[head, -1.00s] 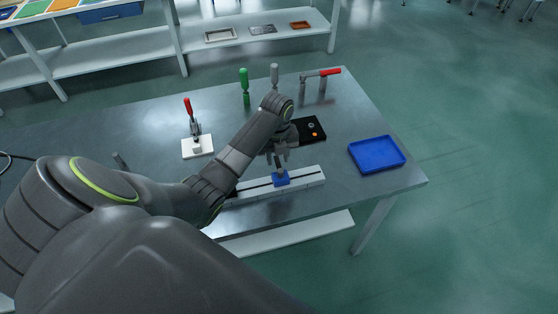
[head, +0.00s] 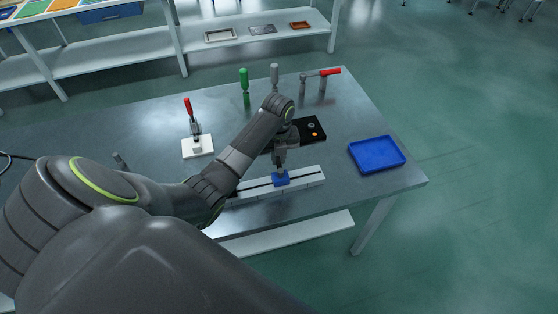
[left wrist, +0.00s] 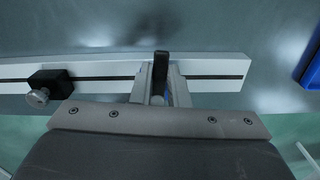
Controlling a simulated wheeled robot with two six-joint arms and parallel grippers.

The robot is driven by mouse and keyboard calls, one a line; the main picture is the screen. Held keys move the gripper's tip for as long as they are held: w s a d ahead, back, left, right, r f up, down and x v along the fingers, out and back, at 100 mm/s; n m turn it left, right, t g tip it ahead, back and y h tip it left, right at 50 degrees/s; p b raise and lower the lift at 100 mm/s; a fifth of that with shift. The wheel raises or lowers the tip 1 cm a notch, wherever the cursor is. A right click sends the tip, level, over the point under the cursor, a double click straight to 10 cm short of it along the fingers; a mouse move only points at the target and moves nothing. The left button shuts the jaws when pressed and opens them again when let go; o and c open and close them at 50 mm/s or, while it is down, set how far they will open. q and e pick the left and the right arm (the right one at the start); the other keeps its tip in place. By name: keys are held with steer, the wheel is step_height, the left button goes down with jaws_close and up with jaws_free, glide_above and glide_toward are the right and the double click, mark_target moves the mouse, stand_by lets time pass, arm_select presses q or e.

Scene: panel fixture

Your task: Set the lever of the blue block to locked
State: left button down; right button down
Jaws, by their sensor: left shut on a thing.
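The blue block (head: 282,181) sits on a white slotted rail (head: 312,175) near the table's front edge. My left gripper (head: 280,168) is right over it, pointing down. In the left wrist view the fingers (left wrist: 160,98) are shut on the block's black lever (left wrist: 161,66), whose dark end sticks out beyond the fingertips. Only a thin strip of blue shows between the fingers, as the gripper hides most of the block. I cannot tell the lever's setting. My right gripper is not in view.
A black block with a silver knob (left wrist: 42,88) is on the rail at left in the wrist view. A blue tray (head: 377,154) lies to the right. Behind stand a black plate (head: 312,128), a red-handled clamp (head: 190,120) and a green handle (head: 244,82).

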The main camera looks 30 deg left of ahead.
arm_select(q)
steer(key=shift+w+d+m, duration=0.15)
steer(key=shift+d+m, duration=0.05)
steer(key=shift+m, duration=0.5)
steer(key=shift+w+d+m, duration=0.1)
steer(key=shift+d+m, duration=0.1)
steer(key=shift+m, duration=0.5)
